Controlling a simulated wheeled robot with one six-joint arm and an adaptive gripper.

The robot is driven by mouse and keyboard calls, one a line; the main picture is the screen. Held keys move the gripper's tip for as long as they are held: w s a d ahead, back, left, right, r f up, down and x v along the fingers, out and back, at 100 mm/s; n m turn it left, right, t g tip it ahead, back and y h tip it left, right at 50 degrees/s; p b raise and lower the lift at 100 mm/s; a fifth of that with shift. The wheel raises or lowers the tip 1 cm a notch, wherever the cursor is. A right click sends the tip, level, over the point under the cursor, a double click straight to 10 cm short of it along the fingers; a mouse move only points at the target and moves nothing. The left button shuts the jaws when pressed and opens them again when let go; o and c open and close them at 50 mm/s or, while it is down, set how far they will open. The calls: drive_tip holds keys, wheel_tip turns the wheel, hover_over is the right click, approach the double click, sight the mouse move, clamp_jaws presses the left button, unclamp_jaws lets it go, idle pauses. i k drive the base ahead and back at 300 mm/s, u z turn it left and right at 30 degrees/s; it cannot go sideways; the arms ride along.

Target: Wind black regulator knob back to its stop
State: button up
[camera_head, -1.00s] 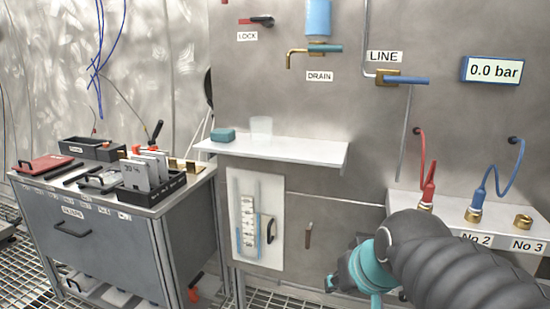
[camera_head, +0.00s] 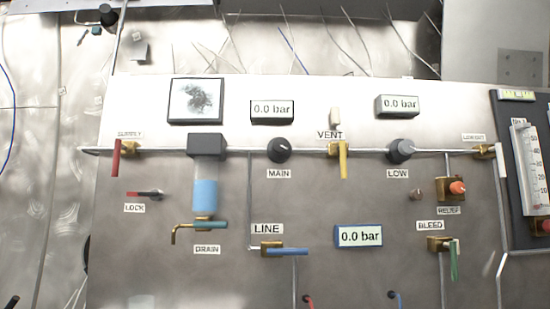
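A black round knob (camera_head: 279,150) with a light pointer mark sits on the panel above the label MAIN. A display above the black knob (camera_head: 272,110) reads 0.0 bar. Another display above the grey knob (camera_head: 398,105) also reads 0.0 bar. A third, blue-framed display (camera_head: 358,236) lower on the panel reads 0.0 bar. My gripper is not in view, and nothing touches either knob.
Between the knobs is the yellow VENT handle (camera_head: 343,158). A red supply handle (camera_head: 117,157) is at left. The blue LINE handle (camera_head: 287,251) is below, and the green BLEED handle (camera_head: 453,258) is lower right. An orange relief knob (camera_head: 457,188) is at right. A blue bowl (camera_head: 205,195) hangs left.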

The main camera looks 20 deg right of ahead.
sight(280, 146)
drive_tip(key=z, duration=0.45)
drive_tip(key=k, duration=1)
drive_tip(key=u, duration=0.4)
drive_tip(key=i, duration=1.45)
drive_tip(key=z, duration=0.55)
